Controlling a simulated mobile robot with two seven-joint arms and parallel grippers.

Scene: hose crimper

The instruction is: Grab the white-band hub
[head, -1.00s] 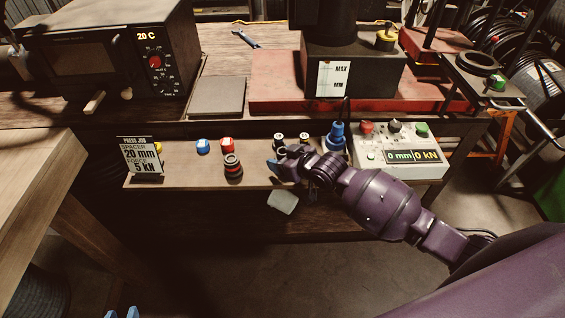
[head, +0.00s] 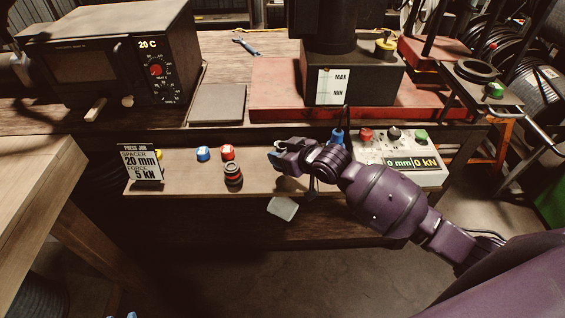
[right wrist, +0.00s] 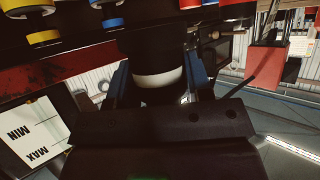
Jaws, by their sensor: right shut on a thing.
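The white-band hub (right wrist: 160,78) is dark with a pale white band. It shows in the right wrist view between the blue fingertips of my right gripper. My right gripper (head: 276,157) is shut on it over the shelf, left of the control box; in the head view the hub is mostly hidden by the gripper.
Blue-topped (head: 203,153) and red-topped (head: 227,152) pieces and a dark ringed stack (head: 233,173) stand on the shelf. A job sign (head: 141,163) is at left, a control box (head: 400,160) at right. A blue-topped tool (head: 337,136) stands behind my right wrist. A white cup-like thing (head: 282,208) is below the shelf edge.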

